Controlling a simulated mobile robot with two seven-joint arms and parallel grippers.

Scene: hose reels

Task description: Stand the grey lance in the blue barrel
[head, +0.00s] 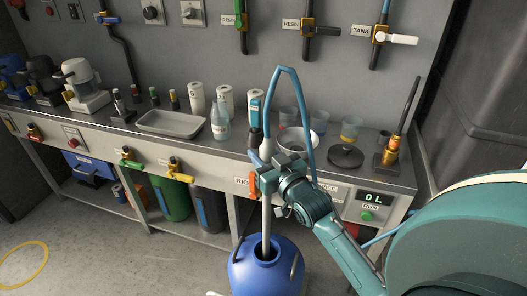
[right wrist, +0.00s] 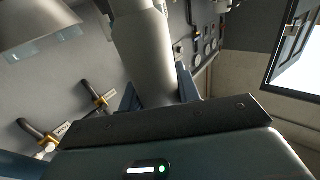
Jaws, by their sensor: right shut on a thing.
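The grey lance (head: 266,215) is upright at the middle of the head view, with a blue hose looping from its top. My right gripper (head: 264,180) is shut around its upper part. In the right wrist view the lance (right wrist: 145,55) is a thick grey tube between the fingers (right wrist: 160,95). The blue barrel (head: 252,277) stands on the floor in front of the bench. The lance's lower end overlaps the barrel's dark round opening and seems to be in it; how deep is hidden. My left gripper is in neither view.
The bench (head: 95,118) behind holds bottles, cups, a metal tray (head: 172,123) and a dark round plate (head: 345,156). The blue hose (head: 309,120) arches above the bench.

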